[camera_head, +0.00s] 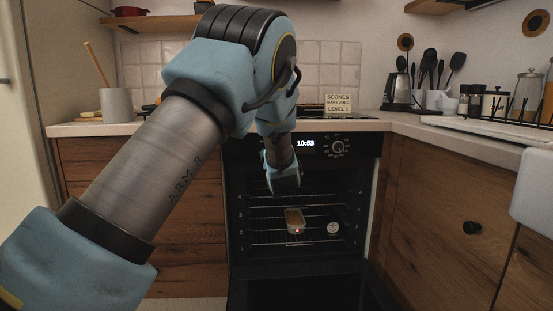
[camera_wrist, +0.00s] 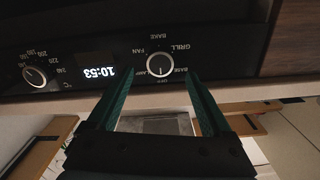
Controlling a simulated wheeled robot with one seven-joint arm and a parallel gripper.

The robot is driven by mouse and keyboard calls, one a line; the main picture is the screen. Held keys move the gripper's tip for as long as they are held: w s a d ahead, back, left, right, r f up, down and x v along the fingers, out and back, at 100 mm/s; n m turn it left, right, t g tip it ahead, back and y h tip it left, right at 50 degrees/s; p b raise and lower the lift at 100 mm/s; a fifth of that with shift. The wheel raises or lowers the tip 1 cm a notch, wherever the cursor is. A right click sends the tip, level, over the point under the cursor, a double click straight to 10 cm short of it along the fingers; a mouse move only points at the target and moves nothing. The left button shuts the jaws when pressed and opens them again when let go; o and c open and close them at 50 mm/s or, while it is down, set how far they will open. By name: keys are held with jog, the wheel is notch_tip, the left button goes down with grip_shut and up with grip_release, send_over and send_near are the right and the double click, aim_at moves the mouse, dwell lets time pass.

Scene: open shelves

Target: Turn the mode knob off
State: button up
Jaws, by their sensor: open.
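The mode knob (camera_wrist: 160,65) is a round black knob with a pale rim on the black oven panel. In the head view my gripper (camera_head: 284,184) is below the panel, and my arm hides the mode knob.
The temperature knob (camera_wrist: 34,76) and the lit 10:53 display (camera_wrist: 98,75) share the panel. The oven door (camera_head: 295,291) is down, and a loaf tin (camera_head: 294,222) sits on a rack inside. The countertop (camera_head: 440,137) overhangs the panel, with cabinets on both sides.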

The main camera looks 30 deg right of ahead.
jog(key=shift+v, duration=2.55)
